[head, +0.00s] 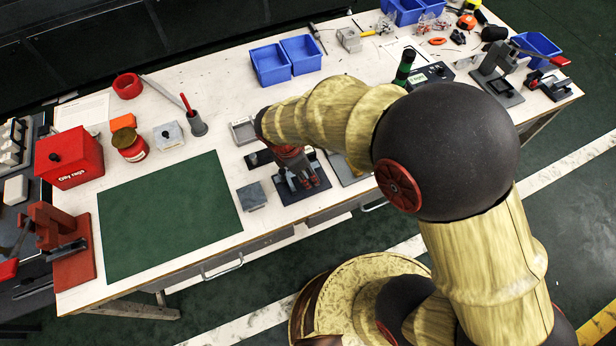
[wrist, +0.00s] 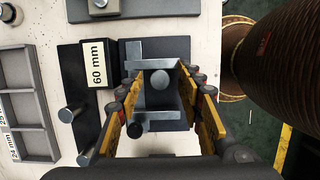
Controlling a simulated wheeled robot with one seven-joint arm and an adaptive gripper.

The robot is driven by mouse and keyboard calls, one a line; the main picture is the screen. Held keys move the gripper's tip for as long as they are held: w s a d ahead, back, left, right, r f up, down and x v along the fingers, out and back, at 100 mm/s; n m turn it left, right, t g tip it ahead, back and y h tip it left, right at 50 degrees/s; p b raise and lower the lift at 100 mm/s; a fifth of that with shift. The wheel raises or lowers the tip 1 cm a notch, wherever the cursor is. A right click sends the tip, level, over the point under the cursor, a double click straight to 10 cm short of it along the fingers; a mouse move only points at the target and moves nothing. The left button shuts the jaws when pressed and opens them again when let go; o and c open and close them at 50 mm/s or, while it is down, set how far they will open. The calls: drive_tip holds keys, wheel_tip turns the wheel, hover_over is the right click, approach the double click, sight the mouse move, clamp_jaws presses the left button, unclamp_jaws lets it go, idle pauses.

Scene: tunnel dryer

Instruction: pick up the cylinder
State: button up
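My gripper (head: 296,170) points down over a dark fixture (head: 287,197) at the front of the workbench. In the wrist view the fingers (wrist: 158,88) stand apart with yellow inner pads. Between them, farther down, the round grey end of a cylinder (wrist: 160,78) shows between two grey bars of the fixture (wrist: 135,47). I cannot tell whether the pads touch the cylinder. Two metal pins, a nearer one (wrist: 88,156) and a farther one (wrist: 70,114), stand left of the fingers on a black strip. In the head view my gripper hides the cylinder.
A block marked 60 mm (wrist: 97,63) stands left of the fixture. A grey compartment tray (wrist: 28,93) lies farther left. In the head view a grey block (head: 251,196) sits beside the fixture, and a green mat (head: 168,216) lies clear at left. Blue bins (head: 270,65) stand behind.

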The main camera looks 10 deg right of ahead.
clamp_jaws()
idle(0.3)
idle(0.4)
